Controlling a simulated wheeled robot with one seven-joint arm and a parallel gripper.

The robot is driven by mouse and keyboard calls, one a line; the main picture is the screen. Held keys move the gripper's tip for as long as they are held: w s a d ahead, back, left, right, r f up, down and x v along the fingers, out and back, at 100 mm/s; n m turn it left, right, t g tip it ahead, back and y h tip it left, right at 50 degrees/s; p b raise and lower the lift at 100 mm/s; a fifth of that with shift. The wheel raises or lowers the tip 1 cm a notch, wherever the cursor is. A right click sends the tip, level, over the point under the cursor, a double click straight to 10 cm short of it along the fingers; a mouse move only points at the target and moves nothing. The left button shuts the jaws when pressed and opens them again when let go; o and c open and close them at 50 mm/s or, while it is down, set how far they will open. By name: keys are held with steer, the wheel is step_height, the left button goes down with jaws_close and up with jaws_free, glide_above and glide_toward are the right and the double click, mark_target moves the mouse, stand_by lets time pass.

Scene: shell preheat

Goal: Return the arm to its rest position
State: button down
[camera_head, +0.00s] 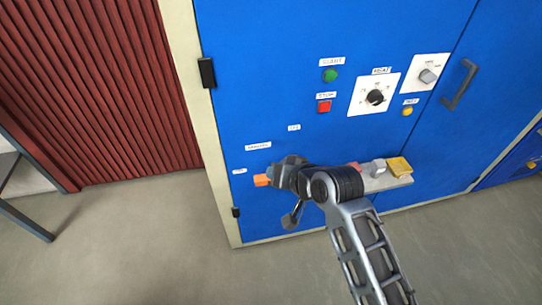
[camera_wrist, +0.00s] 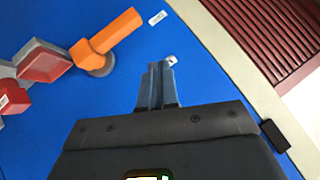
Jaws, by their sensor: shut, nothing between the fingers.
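My gripper (camera_wrist: 162,88) is shut and empty in the wrist view, its fingers together in front of the blue cabinet face. In the head view my arm reaches up from the lower right, and its wrist is in front of the lower part of the blue cabinet (camera_head: 280,40). The fingertips are hard to make out there. An orange handle (camera_wrist: 118,32) on a round grey base is to the left of the fingers in the wrist view, apart from them. Its orange end (camera_head: 262,180) shows left of my wrist in the head view.
A ledge (camera_head: 388,184) with a yellow block (camera_head: 399,166) juts out right of my wrist. Above are a green button (camera_head: 330,75), a red button (camera_head: 324,106), a black dial (camera_head: 375,97) and a door handle (camera_head: 459,84). A dark red slatted panel (camera_head: 100,80) is left. Floor in front is clear.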

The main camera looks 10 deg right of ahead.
steer(key=s+d+f+t+h, duration=0.1)
steer(key=s+d+f, duration=0.15)
steer(key=s, duration=0.95)
steer(key=s+d+f+t+h, duration=0.15)
steer(key=s+d, duration=0.25)
steer(key=s, duration=0.8)
steer(key=s+d+r+n+t+h, duration=0.2)
steer(key=s+d+r+t, duration=0.1)
steer(key=s+r, duration=1.3)
steer(key=s+d, duration=0.1)
steer(key=s, duration=0.1)
steer(key=shift+s+d+r, duration=0.2)
steer(key=shift+s+r, duration=0.15)
